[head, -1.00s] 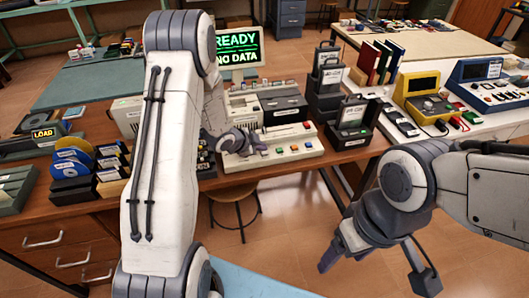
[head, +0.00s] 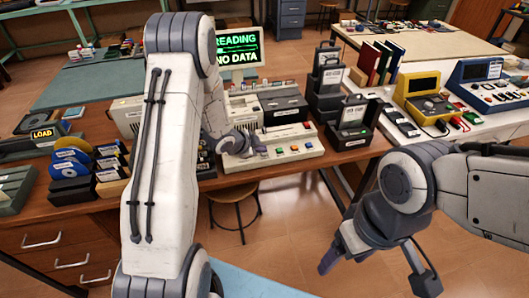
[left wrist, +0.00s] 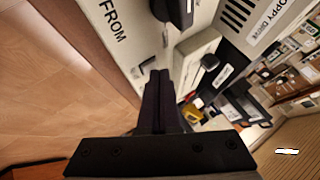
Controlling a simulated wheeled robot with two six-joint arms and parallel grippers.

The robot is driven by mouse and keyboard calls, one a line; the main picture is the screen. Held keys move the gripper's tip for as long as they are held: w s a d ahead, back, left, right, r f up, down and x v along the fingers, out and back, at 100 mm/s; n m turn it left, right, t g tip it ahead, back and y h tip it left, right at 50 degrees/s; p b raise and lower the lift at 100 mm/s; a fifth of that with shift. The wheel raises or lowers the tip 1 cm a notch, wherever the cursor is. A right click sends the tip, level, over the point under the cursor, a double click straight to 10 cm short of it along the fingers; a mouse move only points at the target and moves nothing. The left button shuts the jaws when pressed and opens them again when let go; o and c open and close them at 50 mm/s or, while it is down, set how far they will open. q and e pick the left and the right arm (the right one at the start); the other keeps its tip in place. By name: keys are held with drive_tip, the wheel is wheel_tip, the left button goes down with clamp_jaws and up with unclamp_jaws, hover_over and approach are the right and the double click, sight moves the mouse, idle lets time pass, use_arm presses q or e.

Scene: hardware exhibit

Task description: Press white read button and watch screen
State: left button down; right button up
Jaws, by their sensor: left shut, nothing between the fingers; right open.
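In the left wrist view the shut fingers (left wrist: 160,78) point at the pale housing (left wrist: 110,30) marked "FROM". My right gripper (head: 378,272) is open and empty above the floor.
A stool (head: 232,194) is below.

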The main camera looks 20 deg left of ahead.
use_arm(q)
drive_tip(key=shift+r+p, duration=0.6)
drive_tip(key=shift+r, duration=0.2)
wheel_tip(320, 180, up, 5)
drive_tip(key=p, duration=0.4)
idle(0.5)
